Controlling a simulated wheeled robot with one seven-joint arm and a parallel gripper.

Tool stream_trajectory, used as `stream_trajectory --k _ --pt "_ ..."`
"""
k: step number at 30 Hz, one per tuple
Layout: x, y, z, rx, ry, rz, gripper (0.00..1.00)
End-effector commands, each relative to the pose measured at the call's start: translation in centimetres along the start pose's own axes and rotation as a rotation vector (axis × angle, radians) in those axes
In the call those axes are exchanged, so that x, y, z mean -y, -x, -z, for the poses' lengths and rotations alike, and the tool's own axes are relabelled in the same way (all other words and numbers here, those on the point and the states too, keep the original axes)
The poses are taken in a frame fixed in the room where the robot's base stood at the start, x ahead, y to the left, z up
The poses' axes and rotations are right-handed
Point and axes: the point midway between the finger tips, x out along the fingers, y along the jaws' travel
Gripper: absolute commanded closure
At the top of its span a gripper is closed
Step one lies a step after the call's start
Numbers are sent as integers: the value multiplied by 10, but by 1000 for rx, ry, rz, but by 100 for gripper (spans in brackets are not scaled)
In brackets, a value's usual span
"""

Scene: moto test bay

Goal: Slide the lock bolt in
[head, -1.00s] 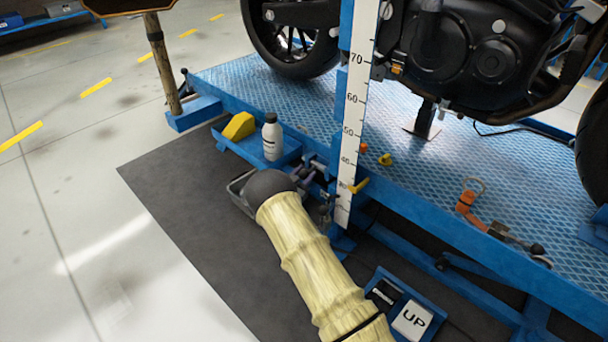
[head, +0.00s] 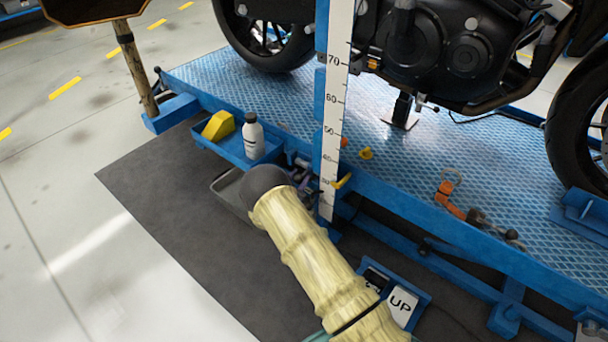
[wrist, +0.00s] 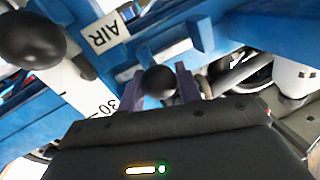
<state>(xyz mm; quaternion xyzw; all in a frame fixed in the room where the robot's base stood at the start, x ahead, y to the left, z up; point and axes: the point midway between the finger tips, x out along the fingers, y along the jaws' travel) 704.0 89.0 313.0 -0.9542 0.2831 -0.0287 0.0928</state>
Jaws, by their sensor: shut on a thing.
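In the wrist view a black ball knob (wrist: 158,82), which looks like the end of the lock bolt, sits between the two purple-grey fingers of my gripper (wrist: 159,88). The fingers are shut on it from both sides. The bolt's shaft is hidden behind the knob, so I cannot tell how far in it sits. In front of it is the blue steel of the lift. In the head view my own arm hides most of the gripper; only a bit of it shows beside the blue post with the white height scale (head: 336,110).
A second, larger black ball (wrist: 30,40) and an AIR label (wrist: 103,33) are close by in the wrist view. A blue tray (head: 228,148) holds a white bottle (head: 253,137) and a yellow wedge (head: 218,125). A yellow lever (head: 343,181) and UP pedal (head: 401,305) are near my arm.

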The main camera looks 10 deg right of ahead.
Motion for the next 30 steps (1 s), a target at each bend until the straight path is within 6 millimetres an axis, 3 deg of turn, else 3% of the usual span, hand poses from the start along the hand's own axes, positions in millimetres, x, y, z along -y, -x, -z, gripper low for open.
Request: stream_trajectory --k 7,8,10,11,23,30 --pt "-8 2 -3 3 9 -16 100" --pt "-8 2 -3 3 9 -16 62" --pt "-8 2 -3 3 9 -17 48" --pt "-7 2 -3 3 8 -16 46" --pt "-4 8 -1 3 5 -10 46" --pt "-3 44 2 4 7 -9 46"
